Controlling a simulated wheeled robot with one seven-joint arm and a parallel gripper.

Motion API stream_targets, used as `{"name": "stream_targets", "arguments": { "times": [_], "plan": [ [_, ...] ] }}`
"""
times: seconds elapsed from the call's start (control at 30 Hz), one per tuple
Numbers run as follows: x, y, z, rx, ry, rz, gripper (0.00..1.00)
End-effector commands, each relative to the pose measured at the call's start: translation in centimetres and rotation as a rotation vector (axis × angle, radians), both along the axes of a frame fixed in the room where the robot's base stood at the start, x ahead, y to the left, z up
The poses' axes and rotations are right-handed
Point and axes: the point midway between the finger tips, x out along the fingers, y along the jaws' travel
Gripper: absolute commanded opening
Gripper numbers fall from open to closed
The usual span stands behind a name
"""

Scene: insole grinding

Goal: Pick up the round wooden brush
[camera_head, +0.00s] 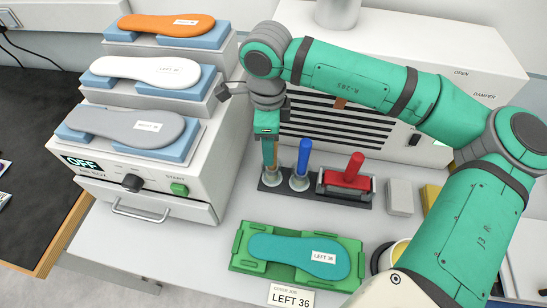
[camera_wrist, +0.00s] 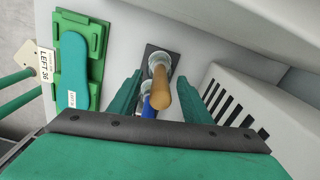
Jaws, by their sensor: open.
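The round wooden brush stands upright in a metal cup at the left end of a dark holder. Its tan handle (camera_wrist: 161,92) points up toward the wrist camera. In the head view the handle (camera_head: 277,158) is mostly hidden behind a green finger. My gripper (camera_head: 270,160) is over the brush, fingers pointing down. In the wrist view my gripper (camera_wrist: 160,77) is open, one finger on each side of the handle, with a gap visible on both sides.
A blue-handled brush (camera_head: 304,160) stands close beside it, then a red-handled tool (camera_head: 350,170). A grey vented machine (camera_head: 430,60) rises behind. A green tray (camera_head: 240,254) with a teal insole (camera_head: 290,254) lies in front. A stepped insole machine (camera_head: 190,190) is at left.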

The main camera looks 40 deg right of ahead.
Motion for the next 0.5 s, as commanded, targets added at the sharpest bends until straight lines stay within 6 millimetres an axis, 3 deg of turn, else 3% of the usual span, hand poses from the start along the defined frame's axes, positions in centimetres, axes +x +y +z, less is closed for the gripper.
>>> {"name": "stream_targets", "arguments": {
  "times": [0.23,0.5],
  "plan": [
    [-0.2,-0.6,-3.3,0.002,-0.001,-0.008,0.44],
    [-0.2,-0.5,-3.9,0.001,-0.001,-0.006,0.44]
  ]
}}
